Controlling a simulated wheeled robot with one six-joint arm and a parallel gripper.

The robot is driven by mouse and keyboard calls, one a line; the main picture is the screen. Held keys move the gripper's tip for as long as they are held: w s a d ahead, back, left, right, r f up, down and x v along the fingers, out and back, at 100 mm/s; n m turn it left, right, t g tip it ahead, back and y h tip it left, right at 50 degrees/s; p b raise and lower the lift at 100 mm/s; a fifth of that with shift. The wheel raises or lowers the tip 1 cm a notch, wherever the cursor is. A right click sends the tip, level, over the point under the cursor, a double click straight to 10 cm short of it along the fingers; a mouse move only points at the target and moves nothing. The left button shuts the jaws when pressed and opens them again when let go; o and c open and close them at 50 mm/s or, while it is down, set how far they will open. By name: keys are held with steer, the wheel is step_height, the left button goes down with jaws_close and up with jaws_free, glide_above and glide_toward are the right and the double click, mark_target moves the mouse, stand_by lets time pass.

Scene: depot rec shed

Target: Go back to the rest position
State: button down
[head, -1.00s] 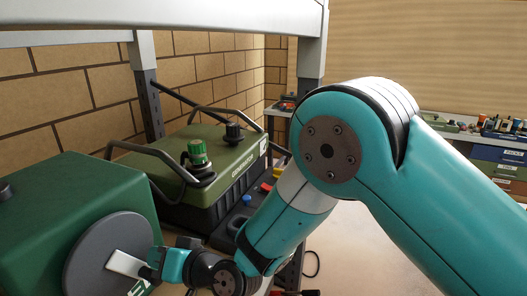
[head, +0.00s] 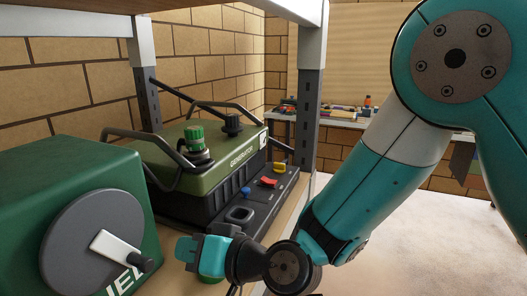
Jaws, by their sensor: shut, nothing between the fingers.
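My gripper (head: 186,250) is at the bottom middle of the head view, in front of the shelf. It is shut and empty, with its fingertips turned to the left. It is apart from the crank (head: 118,247), a light bar with a dark knob on a grey disc (head: 68,240). The disc is on the side of a dark green box (head: 95,165) at the left. A clear gap shows between the knob and my fingers.
A green generator (head: 225,150) with black handles and a green cap (head: 195,139) stands behind my gripper. A dark panel with blue, red and yellow controls (head: 268,182) lies beside it. A grey shelf post (head: 309,110) stands close to my arm. Open floor (head: 430,240) lies right.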

steer(key=shift+s+d, duration=0.1)
steer(key=shift+d, duration=0.1)
steer(key=s+d+r+g+h, duration=0.1)
steer(key=s+d+g+h, duration=0.1)
steer(key=d, duration=0.7)
steer(key=s+d+r+n+g+h, duration=0.1)
steer(key=s+d+r+g+h, duration=0.1)
steer(key=s+d+h, duration=0.3)
steer(key=s+d+r+n+g+h, duration=0.1)
steer(key=s+d, duration=0.5)
steer(key=d, duration=0.7)
steer(key=shift+s+r+g+h, duration=0.35)
steer(key=shift+r+g+h, duration=0.3)
steer(key=shift+h, duration=0.55)
